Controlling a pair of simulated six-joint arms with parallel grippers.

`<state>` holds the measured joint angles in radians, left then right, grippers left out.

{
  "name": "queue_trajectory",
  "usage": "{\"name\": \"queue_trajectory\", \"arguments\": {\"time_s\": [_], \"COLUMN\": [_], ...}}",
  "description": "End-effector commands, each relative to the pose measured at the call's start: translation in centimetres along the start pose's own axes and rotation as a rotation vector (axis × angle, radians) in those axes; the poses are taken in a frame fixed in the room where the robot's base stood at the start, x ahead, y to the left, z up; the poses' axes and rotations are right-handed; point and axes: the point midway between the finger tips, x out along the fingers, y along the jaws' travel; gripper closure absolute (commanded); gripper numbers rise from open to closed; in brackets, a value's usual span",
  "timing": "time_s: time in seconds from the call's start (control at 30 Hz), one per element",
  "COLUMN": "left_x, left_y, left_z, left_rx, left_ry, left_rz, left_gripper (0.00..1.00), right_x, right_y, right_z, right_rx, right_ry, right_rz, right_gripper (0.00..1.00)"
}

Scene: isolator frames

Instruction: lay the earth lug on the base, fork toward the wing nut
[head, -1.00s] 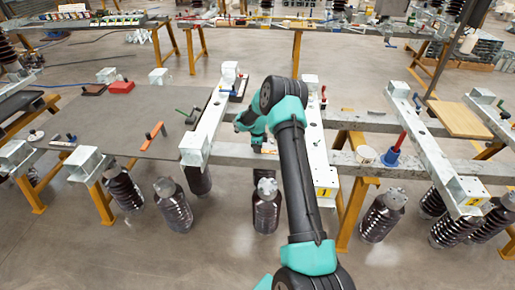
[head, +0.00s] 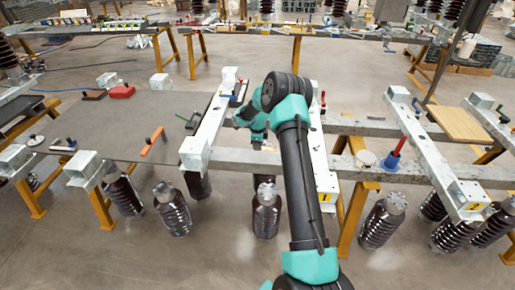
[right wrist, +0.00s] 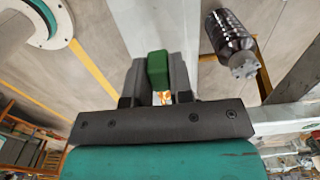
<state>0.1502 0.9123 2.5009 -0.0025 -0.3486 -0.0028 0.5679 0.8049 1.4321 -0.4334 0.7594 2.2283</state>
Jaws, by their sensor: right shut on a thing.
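In the right wrist view the two dark fingers of my right gripper (right wrist: 158,82) are shut on a green block (right wrist: 157,66), which I take to be the earth lug's grip. A small orange-copper bit shows below it; the fork cannot be made out. In the head view my right gripper (head: 258,143) is small, between two pale steel beams, and partly behind my arm. A pale beam (right wrist: 150,25) lies beyond the green block in the wrist view; I cannot tell whether they touch. The base and wing nut cannot be told apart for sure. My left gripper is not in view.
A grey mat (head: 125,110) at left bears an orange bar (head: 153,141) and a red block (head: 122,91). Pale beams (head: 208,130) cross the rails, with dark ribbed insulators (head: 172,212) below. A red-handled blue tool (head: 394,158) stands at right.

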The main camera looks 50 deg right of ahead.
Motion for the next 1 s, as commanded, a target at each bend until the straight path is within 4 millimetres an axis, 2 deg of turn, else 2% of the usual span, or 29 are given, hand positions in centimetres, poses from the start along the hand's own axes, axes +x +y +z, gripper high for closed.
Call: {"name": "queue_trajectory", "arguments": {"time_s": [0.7,1.0], "left_x": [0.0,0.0], "left_y": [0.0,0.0], "left_z": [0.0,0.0], "left_rx": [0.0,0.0], "left_ry": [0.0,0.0], "left_rz": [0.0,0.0], "left_gripper": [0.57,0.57], "right_x": [-4.5,-5.0], "right_y": [0.0,0.0], "right_z": [0.0,0.0], "right_rx": [0.0,0.0], "right_ry": [0.0,0.0], "right_rz": [-0.002,-0.001], "right_gripper": [1.0,1.0]}}
